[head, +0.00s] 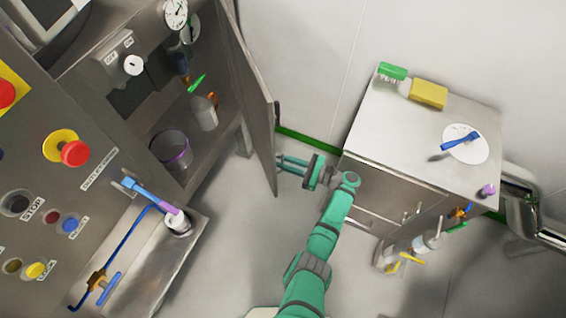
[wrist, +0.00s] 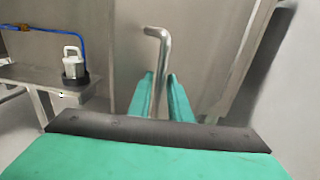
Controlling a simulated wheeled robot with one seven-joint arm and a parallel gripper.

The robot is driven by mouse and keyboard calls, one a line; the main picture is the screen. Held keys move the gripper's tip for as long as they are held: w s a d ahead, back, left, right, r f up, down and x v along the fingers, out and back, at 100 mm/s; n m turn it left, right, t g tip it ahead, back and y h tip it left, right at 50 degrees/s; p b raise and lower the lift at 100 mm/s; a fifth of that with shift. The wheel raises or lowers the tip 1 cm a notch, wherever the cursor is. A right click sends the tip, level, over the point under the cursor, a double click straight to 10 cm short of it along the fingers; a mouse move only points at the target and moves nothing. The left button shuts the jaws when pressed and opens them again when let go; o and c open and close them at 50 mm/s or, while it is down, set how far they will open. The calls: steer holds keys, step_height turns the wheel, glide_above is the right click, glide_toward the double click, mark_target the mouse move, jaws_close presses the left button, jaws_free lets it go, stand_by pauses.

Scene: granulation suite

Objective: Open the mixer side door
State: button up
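The mixer side door (head: 247,85) is a grey metal panel swung out from the cabinet, with the inside showing to its left in the head view. In the wrist view the door (wrist: 112,45) fills the background behind a bent metal handle (wrist: 163,58). My gripper (head: 279,162) is at the outer face of the door near its free edge. In the wrist view my green fingers (wrist: 161,92) lie close on both sides of the handle's upright bar. They look shut on it; the bar's lower end is hidden.
A control panel (head: 110,155) with buttons stands left. A grey side cabinet (head: 400,130) with a sponge (head: 428,94) on top stands right of my arm. Floor between is clear.

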steer(key=shift+r, duration=0.1)
steer(key=shift+r, duration=0.25)
step_height(320, 180, up, 2)
steer(key=shift+r, duration=0.1)
steer(key=s+r, duration=1)
steer(key=s, duration=0.4)
steer(key=shift+a, duration=0.15)
